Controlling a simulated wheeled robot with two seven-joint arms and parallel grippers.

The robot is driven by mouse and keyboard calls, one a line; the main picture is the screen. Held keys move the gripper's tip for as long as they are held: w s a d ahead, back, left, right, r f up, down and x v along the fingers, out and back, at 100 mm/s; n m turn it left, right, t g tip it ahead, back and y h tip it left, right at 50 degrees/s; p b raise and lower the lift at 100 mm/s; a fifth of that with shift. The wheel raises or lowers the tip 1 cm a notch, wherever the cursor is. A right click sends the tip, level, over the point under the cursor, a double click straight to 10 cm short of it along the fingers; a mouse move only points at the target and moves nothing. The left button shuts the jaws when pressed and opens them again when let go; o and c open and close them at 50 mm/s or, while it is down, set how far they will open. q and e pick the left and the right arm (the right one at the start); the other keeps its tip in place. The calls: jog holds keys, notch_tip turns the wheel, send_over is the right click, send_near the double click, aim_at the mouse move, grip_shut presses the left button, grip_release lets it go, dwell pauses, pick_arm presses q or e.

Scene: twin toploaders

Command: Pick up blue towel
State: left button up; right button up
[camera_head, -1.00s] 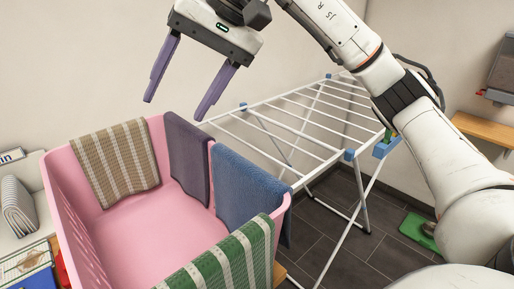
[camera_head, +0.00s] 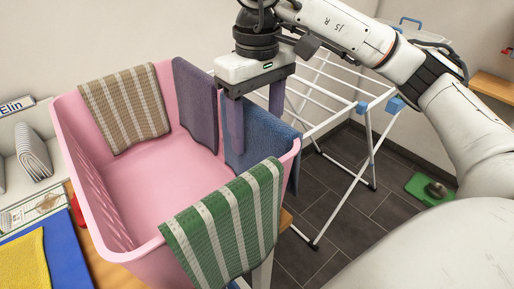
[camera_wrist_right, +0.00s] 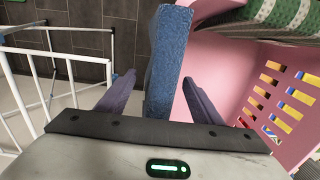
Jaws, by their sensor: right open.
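The blue towel (camera_head: 262,138) hangs over the right rim of the pink basket (camera_head: 80,150). In the right wrist view the blue towel (camera_wrist_right: 168,60) runs up between the two purple fingers. My right gripper (camera_head: 255,125) is open and points down at the towel, with one finger on the basket's inner side and the other on the outer side. In the right wrist view my right gripper (camera_wrist_right: 158,95) shows a gap on each side of the towel. My left gripper is not in view.
A purple towel (camera_head: 196,95), a brown striped towel (camera_head: 125,108) and a green striped towel (camera_head: 225,222) hang on the other parts of the rim. A white drying rack (camera_head: 370,140) stands close behind at right. A yellow cloth (camera_head: 25,262) lies at lower left.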

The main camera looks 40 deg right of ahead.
jog(key=shift+s+f, duration=0.1)
jog(key=shift+f, duration=1.4)
jog(key=c, duration=1.4)
jog(key=shift+r, duration=0.15)
notch_tip(320, 180, up, 15)
jog(key=p, duration=0.3)
jog(key=shift+r, duration=6.4)
